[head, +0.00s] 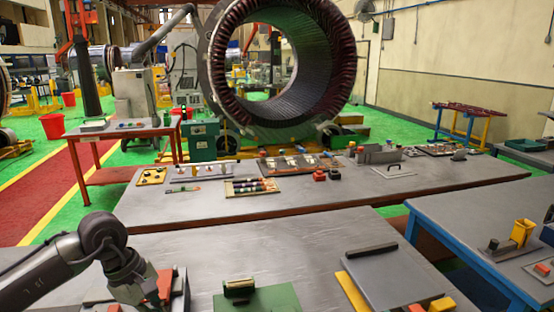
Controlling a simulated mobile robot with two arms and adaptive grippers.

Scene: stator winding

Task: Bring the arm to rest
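My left arm comes in at the lower left, dark grey. Its wrist bends down to the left gripper (143,295) at the bottom edge, over the near grey table (270,250). The fingertips are cut off or hidden, so I cannot tell whether it is open or shut. A red-orange block (165,284) shows right beside the gripper, by a dark tray; I cannot tell whether they touch. My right arm and gripper are not in view.
A green plate (265,300) with a small holder and a grey board (385,275) lie on the near table. Behind is a long table (215,208) with small parts. A blue-framed table (465,220) stands at right. A large stator ring (222,75) stands behind.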

